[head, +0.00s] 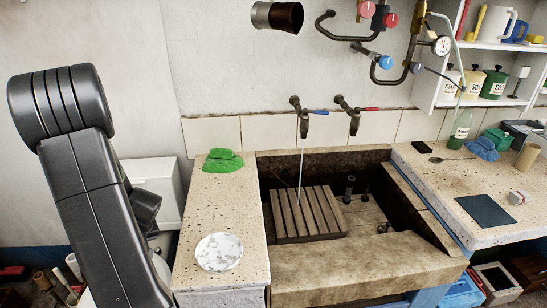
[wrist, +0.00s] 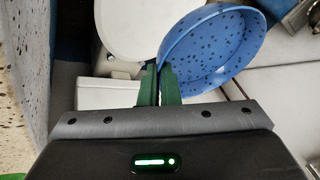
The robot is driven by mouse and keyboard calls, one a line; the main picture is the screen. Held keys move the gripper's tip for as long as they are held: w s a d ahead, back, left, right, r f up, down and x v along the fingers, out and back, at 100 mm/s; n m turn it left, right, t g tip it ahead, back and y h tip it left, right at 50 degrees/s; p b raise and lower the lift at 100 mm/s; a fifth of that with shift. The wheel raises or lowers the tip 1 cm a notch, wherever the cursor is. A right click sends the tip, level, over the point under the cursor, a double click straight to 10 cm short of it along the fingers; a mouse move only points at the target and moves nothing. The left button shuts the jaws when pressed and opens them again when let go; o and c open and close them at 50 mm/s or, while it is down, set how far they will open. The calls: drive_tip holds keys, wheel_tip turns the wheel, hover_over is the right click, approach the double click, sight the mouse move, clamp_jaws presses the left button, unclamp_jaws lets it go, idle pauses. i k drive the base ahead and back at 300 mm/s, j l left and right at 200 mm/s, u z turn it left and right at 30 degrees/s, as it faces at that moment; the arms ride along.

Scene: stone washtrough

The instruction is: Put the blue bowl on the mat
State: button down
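The blue bowl (wrist: 208,48) with dark speckles is in the wrist view, tilted, with its rim between the green fingers of my gripper (wrist: 159,80). My gripper is shut on the bowl's rim. The bowl and my gripper do not show in the head view, where my dark arm stands at the left. A dark, flat square mat (head: 485,210) lies on the right stone counter, far from my arm. Its top is bare.
The stone trough (head: 345,255) with a wooden slatted rack (head: 306,213) lies between the counters. A white speckled dish (head: 219,252) and green cloth (head: 223,160) are on the left counter.

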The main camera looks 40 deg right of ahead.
sight(484, 210)
drive_tip(key=l+u, duration=0.1)
drive_tip(key=u, duration=0.3)
drive_tip(key=k+u, duration=0.15)
drive_tip(key=u, duration=0.6)
drive_tip(key=k+u, duration=0.15)
drive_tip(key=u, duration=0.2)
drive_tip(key=k+l+u, duration=0.15)
drive_tip(key=k+u, duration=0.25)
drive_tip(key=k, duration=0.3)
drive_tip(key=k+j+u, duration=0.1)
drive_tip(key=k+u, duration=0.35)
drive_tip(key=k, duration=0.2)
drive_tip(key=k+l+z, duration=0.1)
drive_tip(key=k+z, duration=0.15)
drive_tip(key=k, duration=0.25)
drive_tip(key=k+l+z, duration=0.2)
drive_tip(key=k, duration=0.25)
drive_tip(key=z, duration=1.55)
